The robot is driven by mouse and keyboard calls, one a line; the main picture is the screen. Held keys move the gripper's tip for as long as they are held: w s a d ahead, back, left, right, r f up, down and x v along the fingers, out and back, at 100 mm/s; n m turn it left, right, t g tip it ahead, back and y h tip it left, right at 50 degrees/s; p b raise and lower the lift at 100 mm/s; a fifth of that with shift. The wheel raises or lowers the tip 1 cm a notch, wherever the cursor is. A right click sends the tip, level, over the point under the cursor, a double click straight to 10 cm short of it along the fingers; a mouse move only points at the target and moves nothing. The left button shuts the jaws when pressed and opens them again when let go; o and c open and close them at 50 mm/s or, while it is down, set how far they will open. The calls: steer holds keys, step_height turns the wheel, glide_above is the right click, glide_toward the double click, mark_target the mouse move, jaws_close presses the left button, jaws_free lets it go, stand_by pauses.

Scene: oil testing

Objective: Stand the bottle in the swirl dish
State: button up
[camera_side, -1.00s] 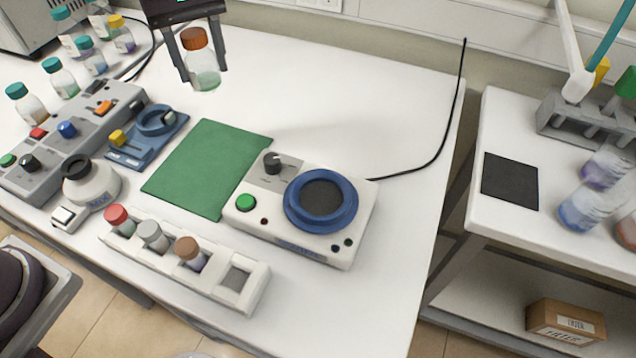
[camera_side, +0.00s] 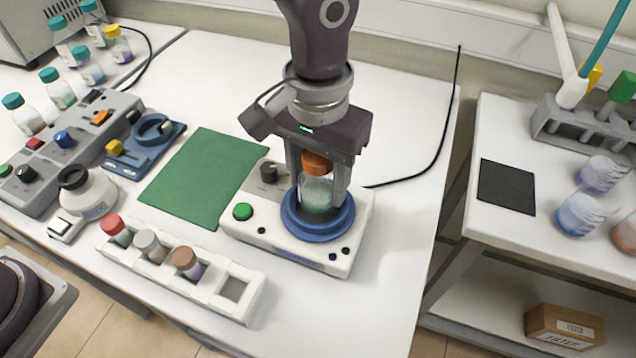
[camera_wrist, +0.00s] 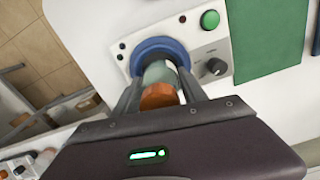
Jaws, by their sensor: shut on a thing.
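The bottle (camera_side: 317,194) is clear with an orange-brown cap and pale green liquid. It is upright at the blue swirl dish (camera_side: 329,229) on the white swirler unit. Its base appears within the dish's rim; whether it touches the dish floor is hidden. My gripper (camera_side: 322,188) is shut on the bottle, one finger on each side, pointing down. In the wrist view, the orange cap (camera_wrist: 160,96) sits between the fingers, with the bottle body and the blue dish (camera_wrist: 158,50) beyond it.
A green mat (camera_side: 200,178) lies left of the swirler. A white rack (camera_side: 180,268) with several capped vials stands in front. The swirler's black knob (camera_side: 268,172) and green button (camera_side: 243,211) are close to the left. A black cable runs behind at right.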

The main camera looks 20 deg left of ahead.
steer(key=shift+f, duration=0.75)
steer(key=shift+f, duration=0.1)
steer(key=o, duration=1.5)
steer(key=shift+o, duration=0.2)
step_height(320, 180, up, 12)
steer(key=shift+r, duration=0.15)
